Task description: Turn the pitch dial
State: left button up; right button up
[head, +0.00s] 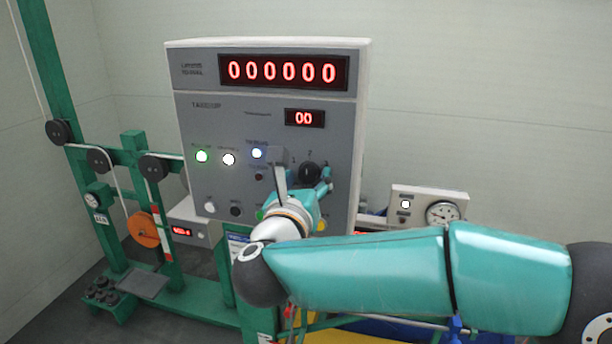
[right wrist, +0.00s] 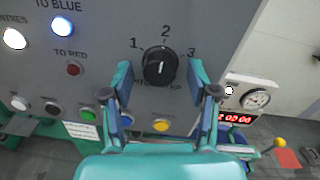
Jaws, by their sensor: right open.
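The pitch dial is a black round knob (right wrist: 160,66) on the grey panel, with the numbers 1, 2 and 3 around its upper side. Its pale mark seems to point up towards 2. In the head view the dial (head: 309,172) shows just above my right gripper (head: 303,182). In the right wrist view my right gripper (right wrist: 160,72) is open, with one teal finger at each side of the dial. A gap shows between each finger and the knob; whether the tips reach the panel cannot be told. My left gripper is not in view.
The panel cabinet (head: 270,115) has red displays reading 000000 and 00. Lit lamps and a row of buttons sit near my right gripper, including a yellow button (right wrist: 161,125) and a green one (right wrist: 88,115). A gauge box (head: 425,206) stands to the right.

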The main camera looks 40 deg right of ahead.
jog(key=shift+c, duration=0.3)
grip_shut()
jog(key=shift+f+n+b, duration=0.1)
jog(key=shift+n+b, duration=0.7)
jog(key=shift+n, duration=0.5)
jog(key=n, duration=0.2)
jog(key=shift+n+b, duration=0.3)
jog(key=n, duration=0.3)
jog(key=shift+n+p, duration=0.45)
jog(key=shift+n, duration=1.35)
